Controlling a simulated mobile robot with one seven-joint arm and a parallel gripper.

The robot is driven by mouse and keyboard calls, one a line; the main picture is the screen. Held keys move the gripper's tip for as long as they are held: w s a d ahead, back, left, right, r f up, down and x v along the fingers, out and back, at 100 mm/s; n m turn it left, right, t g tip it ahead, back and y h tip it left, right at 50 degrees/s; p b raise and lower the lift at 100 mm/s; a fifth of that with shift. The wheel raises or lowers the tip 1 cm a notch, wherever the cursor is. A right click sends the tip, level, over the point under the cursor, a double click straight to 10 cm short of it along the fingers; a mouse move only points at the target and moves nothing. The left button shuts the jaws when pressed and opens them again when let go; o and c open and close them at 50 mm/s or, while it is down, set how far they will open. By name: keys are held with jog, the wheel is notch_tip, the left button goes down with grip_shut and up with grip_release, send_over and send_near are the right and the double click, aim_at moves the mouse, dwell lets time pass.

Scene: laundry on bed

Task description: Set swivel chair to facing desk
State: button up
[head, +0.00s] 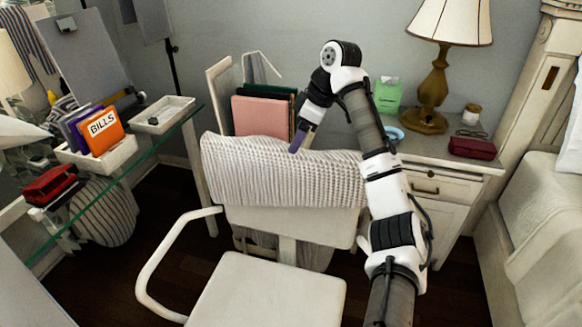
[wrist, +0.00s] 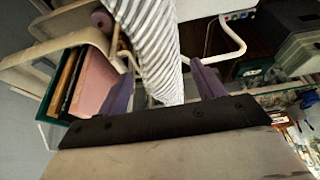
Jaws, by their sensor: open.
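The white swivel chair (head: 268,293) stands at the bottom middle of the head view. Its seat extends toward me, its backrest is at the far side, and a curved armrest is on the left. A ribbed pale cloth (head: 285,180) drapes over the backrest. The glass-topped desk (head: 125,165) is to the chair's left. My gripper (head: 297,143) is at the top edge of the backrest. In the wrist view my open gripper (wrist: 163,90) has its purple fingers on either side of the striped cloth (wrist: 155,45). I cannot tell whether they touch it. The chair's base is mostly hidden.
A nightstand (head: 455,155) with a lamp (head: 432,85) stands right of the backrest, and a bed (head: 540,230) is further right. Upright folders (head: 262,115) stand behind the backrest.

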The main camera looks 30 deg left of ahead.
aim_at(284, 166)
jog(key=x, duration=1.1)
jog(key=shift+a+f, duration=0.2)
jog(key=shift+f, duration=0.15)
jog(key=c, duration=1.4)
jog(key=shift+w, duration=0.1)
